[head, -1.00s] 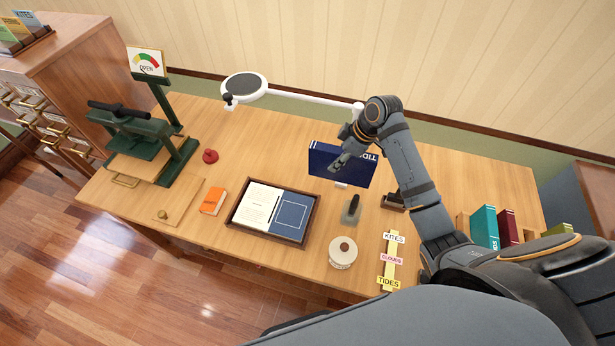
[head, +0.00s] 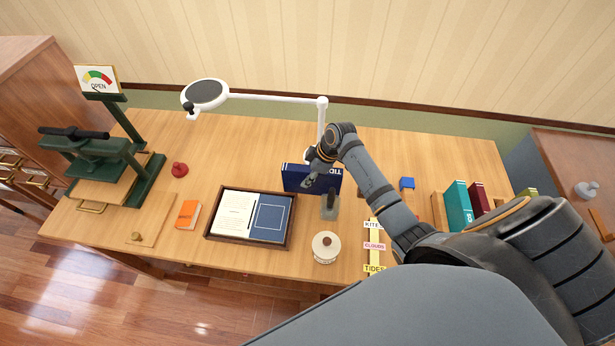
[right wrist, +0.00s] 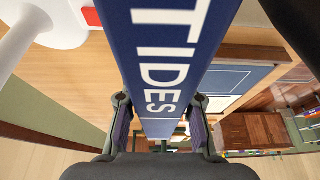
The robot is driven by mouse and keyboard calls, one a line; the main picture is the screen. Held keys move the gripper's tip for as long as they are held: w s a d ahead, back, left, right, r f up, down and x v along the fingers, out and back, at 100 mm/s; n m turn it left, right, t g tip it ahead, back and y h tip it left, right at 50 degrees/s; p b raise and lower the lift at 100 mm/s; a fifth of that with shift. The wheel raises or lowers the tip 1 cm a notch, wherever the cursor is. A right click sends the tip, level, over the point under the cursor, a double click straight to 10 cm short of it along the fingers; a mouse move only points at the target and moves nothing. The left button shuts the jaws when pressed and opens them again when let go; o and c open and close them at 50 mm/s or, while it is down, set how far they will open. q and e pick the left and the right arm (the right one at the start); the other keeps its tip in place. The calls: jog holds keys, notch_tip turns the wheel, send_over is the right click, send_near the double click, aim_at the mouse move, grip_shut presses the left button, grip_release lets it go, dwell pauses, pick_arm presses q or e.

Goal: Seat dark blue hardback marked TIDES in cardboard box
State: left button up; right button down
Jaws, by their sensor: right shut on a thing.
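The dark blue hardback marked TIDES (head: 298,180) is held above the desk, in front of the lamp post, with its lettered spine up. My right gripper (head: 318,176) is shut on it. In the right wrist view, the TIDES spine (right wrist: 165,60) runs between the two fingers of my right gripper (right wrist: 159,112). The arm hides part of the book in the head view. My left gripper is not in view. I cannot make out a cardboard box in these frames.
A framed tray (head: 209,222) with papers lies left of the book. A white lamp (head: 270,97) arches behind. Upright books (head: 458,206) stand right. A green press (head: 100,165) stands left.

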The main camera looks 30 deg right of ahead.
jog(key=shift+f, duration=0.55)
jog(key=shift+f, duration=0.1)
jog(key=c, duration=1)
grip_release()
jog(key=b+v, duration=0.2)
jog(key=v, duration=0.9)
jog(key=shift+s+d, duration=0.1)
jog(key=shift+d, duration=0.05)
jog(key=shift+s+r, duration=0.1)
jog(key=shift+r, duration=0.45)
jog(key=shift+o, duration=0.4)
